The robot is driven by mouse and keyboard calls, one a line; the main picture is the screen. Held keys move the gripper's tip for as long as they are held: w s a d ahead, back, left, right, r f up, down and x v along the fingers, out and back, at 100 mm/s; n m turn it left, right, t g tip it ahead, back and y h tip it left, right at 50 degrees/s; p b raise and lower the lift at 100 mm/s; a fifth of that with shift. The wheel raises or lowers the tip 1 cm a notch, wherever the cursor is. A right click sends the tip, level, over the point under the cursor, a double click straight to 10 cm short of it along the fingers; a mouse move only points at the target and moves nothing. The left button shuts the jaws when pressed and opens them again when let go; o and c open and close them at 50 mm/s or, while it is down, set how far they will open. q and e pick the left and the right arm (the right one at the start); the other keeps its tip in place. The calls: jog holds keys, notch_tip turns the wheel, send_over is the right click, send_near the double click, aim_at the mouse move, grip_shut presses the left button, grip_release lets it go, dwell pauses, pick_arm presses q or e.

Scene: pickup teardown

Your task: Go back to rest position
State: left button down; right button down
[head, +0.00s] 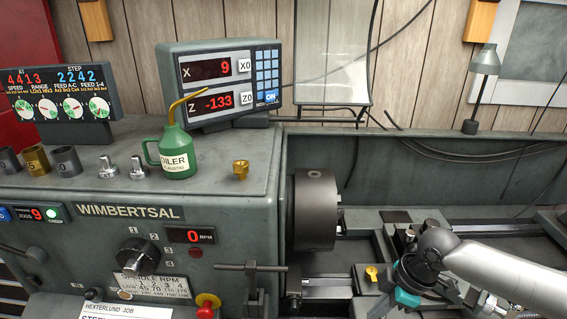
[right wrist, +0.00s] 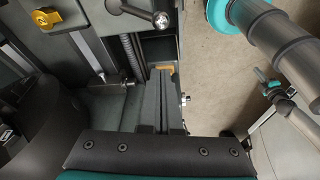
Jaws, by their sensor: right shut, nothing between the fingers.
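My right arm reaches in from the right in the head view, over the lathe's carriage (head: 470,297). In the right wrist view, the two grey fingers of my right gripper (right wrist: 160,78) lie together, shut and empty, over the dark machine parts. My left gripper is in neither view.
The lathe chuck (head: 315,208) is left of my right arm. A yellow knob (head: 371,273) sits close to the wrist. A green oiler can (head: 176,152), a brass fitting (head: 240,169) and a readout box (head: 222,85) stand on the headstock. A lamp (head: 484,75) stands behind.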

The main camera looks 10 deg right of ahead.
jog(key=s+a+f+m+t, duration=0.1)
jog(key=s+a+m, duration=0.2)
jog(key=s+a, duration=0.35)
jog(key=s+a+f+m+t, duration=0.1)
jog(key=s+a+m, duration=0.25)
jog(key=a, duration=0.55)
jog(key=s+d+r+m+h, duration=0.1)
jog(key=s+d+m+h, duration=0.2)
jog(key=s+d+m, duration=0.15)
notch_tip(320, 180, down, 31)
jog(key=s+g+b, duration=0.1)
jog(key=s+b, duration=0.1)
jog(key=b, duration=0.8)
jog(key=s+d+f+b, duration=0.1)
jog(key=s+f+b, duration=0.3)
jog(key=s+f, duration=0.4)
jog(key=s+d+f+g+b, duration=0.1)
jog(key=s+f+b, duration=0.4)
jog(key=f, duration=1.1)
jog(key=s, duration=0.3)
jog(key=shift+d+n+g, duration=0.3)
jog(key=shift+d+n, duration=0.05)
jog(key=shift+n, duration=0.05)
jog(key=shift+s+f, duration=0.1)
